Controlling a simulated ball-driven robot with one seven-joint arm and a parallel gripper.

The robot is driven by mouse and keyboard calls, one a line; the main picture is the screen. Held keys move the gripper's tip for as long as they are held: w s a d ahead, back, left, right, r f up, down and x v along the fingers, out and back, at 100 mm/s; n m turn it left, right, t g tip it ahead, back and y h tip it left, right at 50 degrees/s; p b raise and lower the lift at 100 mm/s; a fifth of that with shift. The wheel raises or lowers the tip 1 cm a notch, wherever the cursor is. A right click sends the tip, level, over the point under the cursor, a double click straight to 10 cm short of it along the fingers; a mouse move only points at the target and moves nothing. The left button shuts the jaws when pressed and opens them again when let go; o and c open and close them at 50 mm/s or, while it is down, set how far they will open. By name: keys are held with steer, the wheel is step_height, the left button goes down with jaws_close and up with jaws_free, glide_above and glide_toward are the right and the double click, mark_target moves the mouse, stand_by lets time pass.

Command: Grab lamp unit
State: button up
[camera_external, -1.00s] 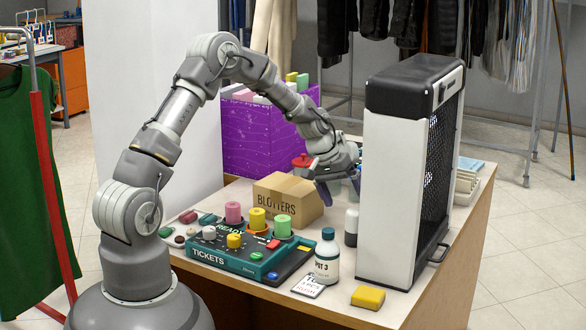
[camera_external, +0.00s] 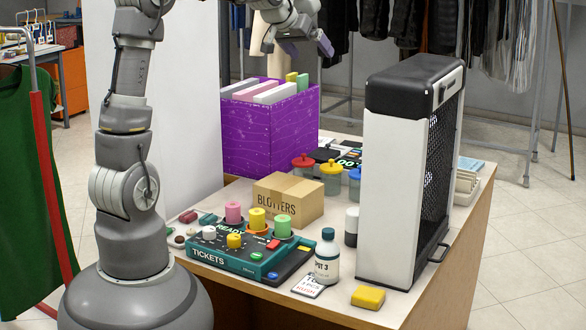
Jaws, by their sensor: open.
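My gripper (camera_external: 307,46) is open at the top of the picture, high above the purple box and the table, with nothing seen between its fingers. No thing is labelled as a lamp unit. A green panel (camera_external: 222,262) marked TICKETS and READY stands at the table's front left, bearing pink, yellow and green lamp-like cylinders and smaller knobs. A tall white and black unit (camera_external: 392,190) with a mesh side stands at the right. I cannot tell which of these is the lamp unit. My gripper is far from both.
The purple box (camera_external: 262,140) holds upright folders at the back left. Clothes hang behind.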

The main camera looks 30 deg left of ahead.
steer(key=s+a+r+t, duration=0.1)
steer(key=s+a+r, duration=0.1)
steer(key=r, duration=0.5)
steer(key=s+a+r+t+y, duration=0.1)
steer(key=s+a+r+t, duration=0.1)
steer(key=r, duration=0.6)
steer(key=shift+s, duration=0.6)
steer(key=s+a+r+t, duration=0.1)
steer(key=s+r, duration=0.2)
steer(key=r, duration=0.1)
steer(key=s+a+r+t+y, duration=0.1)
steer(key=s+a+r, duration=0.1)
steer(key=r, duration=0.3)
steer(key=s+a+r+t, duration=0.1)
steer(key=s+r, duration=0.3)
steer(key=s, duration=0.1)
steer(key=shift+a+r+t, duration=0.15)
steer(key=shift+a+t, duration=0.15)
steer(key=shift+t, duration=0.1)
steer(key=shift+c, duration=1.2)
